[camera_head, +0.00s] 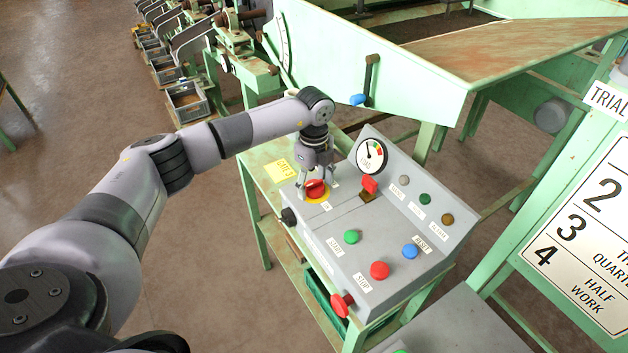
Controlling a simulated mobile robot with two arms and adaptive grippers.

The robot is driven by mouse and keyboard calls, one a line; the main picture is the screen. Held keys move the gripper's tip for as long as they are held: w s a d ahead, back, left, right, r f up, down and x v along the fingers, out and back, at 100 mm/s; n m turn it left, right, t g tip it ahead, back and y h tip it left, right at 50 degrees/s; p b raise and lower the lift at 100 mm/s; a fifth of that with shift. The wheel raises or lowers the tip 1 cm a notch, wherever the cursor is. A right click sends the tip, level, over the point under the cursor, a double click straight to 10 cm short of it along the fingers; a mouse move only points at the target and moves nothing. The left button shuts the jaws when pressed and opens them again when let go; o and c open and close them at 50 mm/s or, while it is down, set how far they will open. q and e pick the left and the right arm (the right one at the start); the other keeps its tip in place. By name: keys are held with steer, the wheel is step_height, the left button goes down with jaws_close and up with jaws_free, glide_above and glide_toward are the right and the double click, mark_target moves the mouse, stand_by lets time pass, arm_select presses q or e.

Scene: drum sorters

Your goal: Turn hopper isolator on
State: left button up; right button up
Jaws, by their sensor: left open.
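A grey control panel (330,243) stands on a green bench. A red knob (316,188) on a yellow round plate sits at its back left; I cannot read any label naming it as the hopper isolator. My left gripper (316,187) points down at this knob. Its jaws are open, with one finger on each side of the knob; I cannot tell if they touch it. The fingers and wrist hide part of the knob. My right gripper is not in view.
Right of the knob stand a red lever switch (369,184) and a round gauge (371,156). Green (352,237), red (380,270) and blue (410,251) buttons are nearer the front. A black knob (289,217) juts from the panel's left side. A green hopper (440,80) stands behind.

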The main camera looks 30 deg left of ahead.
arm_select(q)
steer(key=c, duration=1.1)
steer(key=shift+c, duration=0.2)
